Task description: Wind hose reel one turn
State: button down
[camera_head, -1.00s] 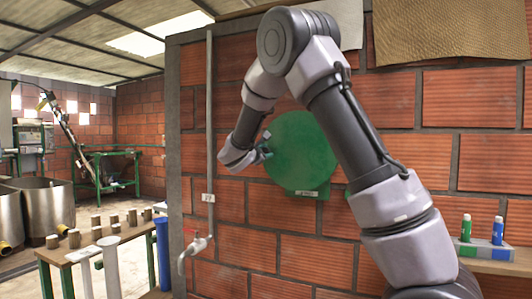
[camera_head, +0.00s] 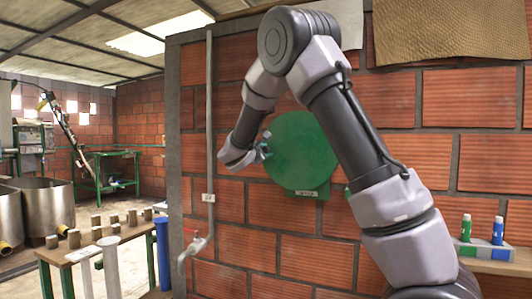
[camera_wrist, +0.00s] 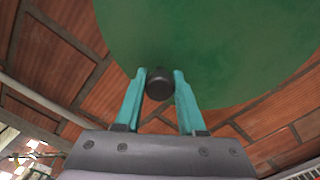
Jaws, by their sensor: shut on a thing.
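The hose reel is a round green disc (camera_head: 304,152) on the brick wall, with a small label at its lower edge. It fills the upper part of the wrist view (camera_wrist: 215,45). A dark round handle knob (camera_wrist: 159,83) stands out from the disc near its rim. My gripper (camera_head: 266,148) is at the left edge of the disc. In the wrist view its two teal fingers (camera_wrist: 159,88) are shut on the knob, one on each side. The hose is not visible, and the disc's right side is partly behind my arm.
A vertical grey pipe (camera_head: 211,110) with a tap (camera_head: 197,245) runs down the wall left of the disc. A shelf at right holds a tray with two bottles (camera_head: 482,232).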

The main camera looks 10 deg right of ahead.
aim_at(298, 122)
jog(key=shift+d+r+m, duration=0.1)
jog(key=shift+r+m, duration=0.9)
jog(key=shift+m, duration=0.1)
jog(key=m, duration=0.1)
jog(key=r, duration=0.1)
jog(key=r+m, duration=0.1)
jog(key=shift+s+d+r+m, duration=0.2)
jog(key=shift+s+d+m, duration=0.1)
jog(key=shift+d, duration=0.1)
jog(key=r+m, duration=0.1)
jog(key=d+r+m, duration=0.1)
jog(key=shift+s+r+m, duration=0.1)
jog(key=shift+s+m, duration=0.25)
jog(key=shift+m, duration=0.05)
jog(key=shift+s+d+r+m, duration=0.35)
jog(key=shift+d+r+m, duration=0.25)
jog(key=shift+m, duration=0.3)
jog(key=s+d+r+m, duration=0.1)
jog(key=m, duration=0.1)
jog(key=s+d+r+m, duration=0.1)
jog(key=d+m, duration=0.1)
jog(key=m, duration=0.1)
jog(key=s+d+m, duration=0.1)
jog(key=shift+d+r+m, duration=0.25)
jog(key=shift+r+m, duration=0.05)
jog(key=shift+s+d+m, duration=0.55)
jog(key=shift+d+m, duration=0.15)
jog(key=shift+m, duration=0.2)
